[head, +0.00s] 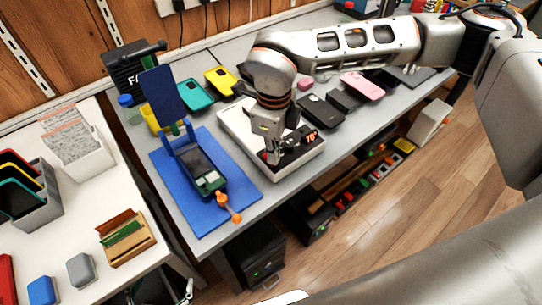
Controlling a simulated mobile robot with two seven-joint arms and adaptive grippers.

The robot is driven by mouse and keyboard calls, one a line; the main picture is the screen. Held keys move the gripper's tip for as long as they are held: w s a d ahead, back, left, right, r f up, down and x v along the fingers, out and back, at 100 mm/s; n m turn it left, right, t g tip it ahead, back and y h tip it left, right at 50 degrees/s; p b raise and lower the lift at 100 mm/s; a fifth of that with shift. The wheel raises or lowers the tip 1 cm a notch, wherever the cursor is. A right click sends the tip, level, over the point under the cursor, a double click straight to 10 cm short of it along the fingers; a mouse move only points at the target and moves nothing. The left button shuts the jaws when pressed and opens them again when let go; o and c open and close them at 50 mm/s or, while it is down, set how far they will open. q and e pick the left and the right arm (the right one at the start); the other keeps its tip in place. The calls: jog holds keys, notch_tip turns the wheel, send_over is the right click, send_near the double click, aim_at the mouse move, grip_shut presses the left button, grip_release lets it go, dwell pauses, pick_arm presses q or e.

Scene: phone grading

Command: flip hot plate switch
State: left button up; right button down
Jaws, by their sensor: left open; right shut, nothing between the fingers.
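The hot plate (247,135) is a white, flat-topped box on the grey workbench. Its dark front panel shows a lit red readout (311,136) that appears to read 70. My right gripper (273,158) is shut and empty, pointing down at the left part of this front panel. I cannot tell whether its tips touch the panel. The switch is not distinguishable and may be hidden by the gripper. My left gripper (160,291) is partly in view at the bottom edge, open and empty, low and away from the hot plate.
A blue mat (225,177) with a phone in a stand lies left of the hot plate. Several phones and cases, including a pink one (362,86), lie behind and right of it. A white table (75,215) with bins stands at left.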

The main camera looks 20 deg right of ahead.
notch_tip(320, 180, up, 2)
jog(key=shift+r+p, duration=0.2)
jog(key=shift+p, duration=0.4)
jog(key=shift+r+p, duration=0.9)
jog(key=shift+r, duration=0.6)
jog(key=shift+r+p, duration=0.45)
jog(key=shift+r, duration=0.25)
pick_arm(q)
notch_tip(320, 180, up, 6)
jog(key=w, duration=0.2)
jog(key=shift+w+r+t, duration=0.2)
jog(key=shift+w+t, duration=0.2)
jog(key=shift+s+f, duration=0.15)
jog(key=shift+s, duration=0.15)
